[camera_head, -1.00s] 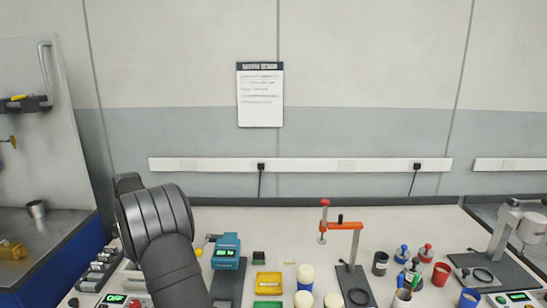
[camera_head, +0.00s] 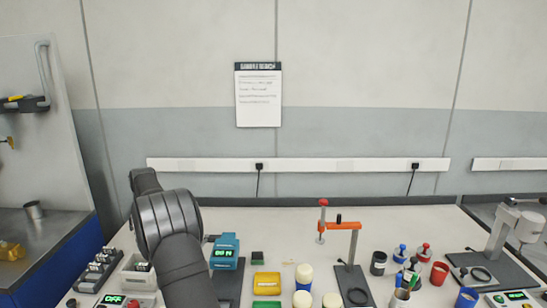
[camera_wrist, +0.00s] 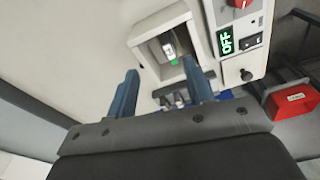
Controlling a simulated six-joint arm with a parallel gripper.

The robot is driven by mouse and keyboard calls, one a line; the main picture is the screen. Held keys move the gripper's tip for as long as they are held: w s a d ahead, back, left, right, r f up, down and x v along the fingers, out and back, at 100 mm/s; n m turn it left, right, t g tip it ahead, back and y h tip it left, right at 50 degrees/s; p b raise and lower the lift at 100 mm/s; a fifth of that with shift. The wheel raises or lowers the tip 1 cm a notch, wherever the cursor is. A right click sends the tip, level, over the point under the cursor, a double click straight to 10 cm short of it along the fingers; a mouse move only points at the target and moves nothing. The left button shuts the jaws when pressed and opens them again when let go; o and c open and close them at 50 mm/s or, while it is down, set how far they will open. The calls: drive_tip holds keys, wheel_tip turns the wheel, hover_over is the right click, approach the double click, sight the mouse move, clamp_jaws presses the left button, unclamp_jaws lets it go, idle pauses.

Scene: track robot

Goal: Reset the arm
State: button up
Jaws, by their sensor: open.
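My arm rises at the lower left of the head view, and its end is hidden there behind my own dark link. In the wrist view, my gripper (camera_wrist: 160,92) shows two blue fingers spread apart with nothing held between them. I cannot tell the exact gap between the fingertips and the device.
A blue device (camera_head: 225,247), a yellow tray (camera_head: 267,283), an orange clamp stand (camera_head: 341,226) and several cups and bottles stand on the pale bench. A red box (camera_wrist: 290,101) lies at right in the wrist view. The back of the bench is clear.

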drive_tip(key=a+f, duration=0.1)
drive_tip(key=a, duration=0.1)
drive_tip(key=a+f, duration=0.1)
drive_tip(key=a, duration=0.1)
drive_tip(key=shift+s+f, duration=0.2)
drive_tip(key=shift+a+f, duration=0.4)
drive_tip(key=shift+f, duration=0.35)
drive_tip(key=shift+d+r, duration=0.25)
drive_tip(key=shift+r, duration=0.25)
drive_tip(key=d+r, duration=0.7)
drive_tip(key=d, duration=0.4)
drive_tip(key=shift+s+a+f, duration=0.25)
drive_tip(key=shift+a+f, duration=0.05)
drive_tip(key=shift+a, duration=0.55)
drive_tip(key=shift+s+a+f, duration=0.3)
drive_tip(key=shift+a, duration=0.5)
drive_tip(key=shift+s+a+f, duration=0.25)
drive_tip(key=shift+a+f, duration=0.05)
drive_tip(key=shift+a, duration=0.55)
